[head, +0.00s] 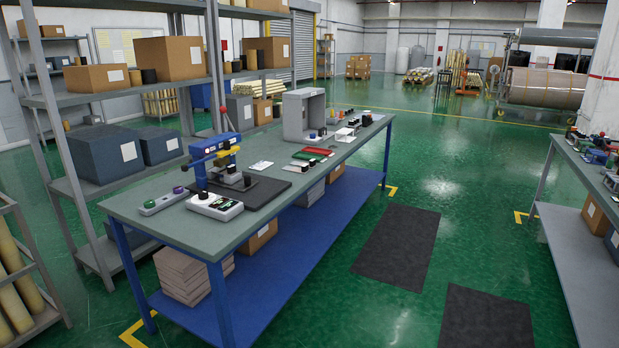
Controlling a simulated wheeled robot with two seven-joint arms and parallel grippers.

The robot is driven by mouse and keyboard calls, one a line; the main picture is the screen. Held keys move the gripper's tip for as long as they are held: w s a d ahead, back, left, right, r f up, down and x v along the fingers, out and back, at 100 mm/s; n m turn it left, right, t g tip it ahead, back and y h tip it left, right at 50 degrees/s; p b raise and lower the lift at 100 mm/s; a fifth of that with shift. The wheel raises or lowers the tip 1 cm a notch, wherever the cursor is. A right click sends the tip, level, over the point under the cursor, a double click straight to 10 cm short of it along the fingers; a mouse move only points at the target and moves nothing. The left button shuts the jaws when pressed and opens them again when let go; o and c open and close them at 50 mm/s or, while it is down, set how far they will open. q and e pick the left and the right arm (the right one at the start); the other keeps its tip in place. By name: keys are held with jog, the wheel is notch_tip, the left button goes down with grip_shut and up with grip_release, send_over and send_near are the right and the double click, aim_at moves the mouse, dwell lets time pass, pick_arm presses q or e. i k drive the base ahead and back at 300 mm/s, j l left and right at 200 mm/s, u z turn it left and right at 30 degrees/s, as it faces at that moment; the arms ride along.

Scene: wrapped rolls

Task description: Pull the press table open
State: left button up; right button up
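A small press (222,145) with a blue frame and a yellow part stands on the near left part of the long workbench (330,163). At its foot is a small grey block (236,181), which looks like the press table, but its slide and how far out it sits are too small to tell. A black plate or mat (268,190) lies under and beside it. A white control box (215,206) with a black knob stands in front of the press. Neither of my grippers is in view.
A two-button box (163,201) lies left of the control box. Red and green trays (312,154) and a grey open box (303,113) stand farther along the bench. Metal shelving (128,100) rises behind it. Green floor with dark mats (398,245) is free to the right.

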aim_at(236, 183)
jog(key=i+z, duration=0.15)
jog(key=i, duration=0.65)
jog(key=i+j+z, duration=0.2)
jog(key=i, duration=0.55)
jog(key=i+l+u, duration=0.1)
jog(key=i+u, duration=0.15)
jog(key=i, duration=0.2)
jog(key=i+l+u, duration=0.25)
jog(key=i, duration=0.15)
jog(key=i+u, duration=0.15)
jog(key=u, duration=0.25)
jog(key=i+u, duration=0.15)
jog(key=u, duration=0.25)
jog(key=i+u, duration=0.15)
jog(key=u, duration=0.25)
jog(key=i+l+u, duration=0.1)
jog(key=u, duration=0.3)
jog(key=i+l+u, duration=0.1)
jog(key=u, duration=0.2)
jog(key=i+l+u, duration=0.25)
jog(key=i+j, duration=0.05)
jog(key=j, duration=0.05)
